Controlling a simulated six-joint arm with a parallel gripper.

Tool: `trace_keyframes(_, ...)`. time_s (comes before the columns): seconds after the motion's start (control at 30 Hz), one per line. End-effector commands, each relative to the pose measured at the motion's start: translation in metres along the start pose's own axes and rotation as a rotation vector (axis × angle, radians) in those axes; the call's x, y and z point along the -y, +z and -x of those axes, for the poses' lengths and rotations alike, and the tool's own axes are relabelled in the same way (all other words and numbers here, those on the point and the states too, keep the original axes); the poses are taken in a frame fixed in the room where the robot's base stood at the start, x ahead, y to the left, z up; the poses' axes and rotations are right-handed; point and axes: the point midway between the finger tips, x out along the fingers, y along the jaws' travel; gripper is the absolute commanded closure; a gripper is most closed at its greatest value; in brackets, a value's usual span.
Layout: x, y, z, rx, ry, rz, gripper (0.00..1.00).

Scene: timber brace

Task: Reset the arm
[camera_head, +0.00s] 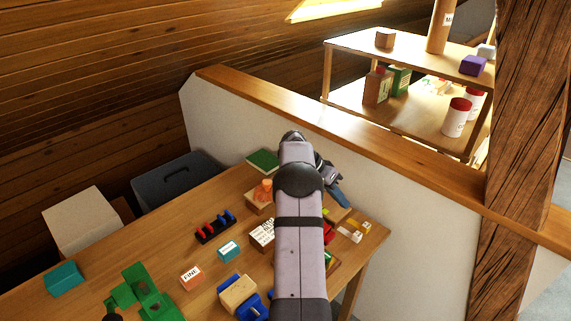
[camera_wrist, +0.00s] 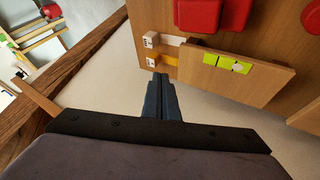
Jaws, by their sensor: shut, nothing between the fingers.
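My arm reaches up across the middle of the head view, over the right part of the wooden table (camera_head: 160,218). My gripper (camera_head: 341,196) is partly hidden behind the arm in that view, near the table's right end and the low white wall. In the wrist view, my gripper (camera_wrist: 161,78) has its two dark blue fingers side by side and shut with nothing between them. The fingertips point towards the table edge, close to small light blocks (camera_wrist: 160,58) marked with letters. I cannot tell whether they touch.
The table holds a green figure (camera_head: 140,292), a rack with red and blue pieces (camera_head: 215,226), a teal block (camera_head: 64,279) and several other blocks. A low wall with a wooden cap (camera_head: 400,160) separates it from shelves (camera_head: 400,118). A timber post (camera_head: 522,150) stands right.

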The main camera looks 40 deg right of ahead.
Motion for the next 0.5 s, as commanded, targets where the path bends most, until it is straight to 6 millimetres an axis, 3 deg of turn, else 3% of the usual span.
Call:
trace_keyframes(0.13, 0.003, 0.005, 0.008, 0.002, -0.014, 0.027, 1.00)
trace_keyframes(0.27, 0.011, 0.024, 0.031, 0.011, -0.056, 0.117, 1.00)
trace_keyframes(0.37, 0.018, 0.052, 0.061, 0.020, -0.112, 0.238, 1.00)
trace_keyframes(0.5, 0.021, 0.110, 0.112, 0.035, -0.216, 0.464, 1.00)
